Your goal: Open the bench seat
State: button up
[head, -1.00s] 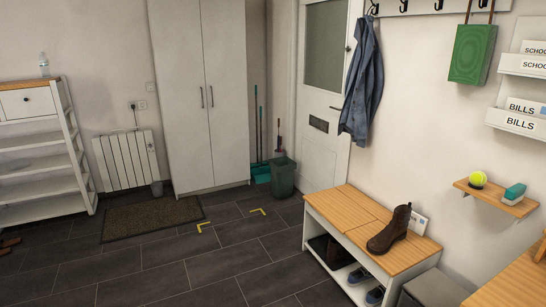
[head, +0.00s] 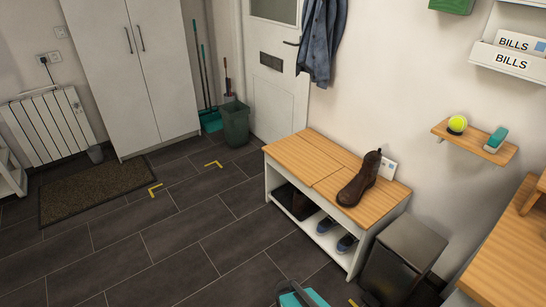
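The bench (head: 352,256) stands against the right wall, with white sides and a wooden seat (head: 312,153) that lies flat and shut. A seam splits the seat into a left and a right part. A brown boot (head: 360,180) stands upright on the right part. Below the seat, dark items and blue shoes (head: 346,243) sit on an open shelf. My gripper is not clearly seen in the head view.
A grey pedal bin (head: 400,257) stands right of the bench, and a wooden worktop (head: 510,265) is at lower right. A teal and dark shape (head: 300,297), unclear to me, cuts the bottom edge. Tiled floor (head: 200,250) left of the bench is clear.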

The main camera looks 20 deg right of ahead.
aim_at(309, 165)
jog(key=i, duration=1.15)
jog(key=u, duration=4.55)
jog(key=i, duration=0.1)
jog(key=z, duration=2.75)
jog(key=i, duration=0.6)
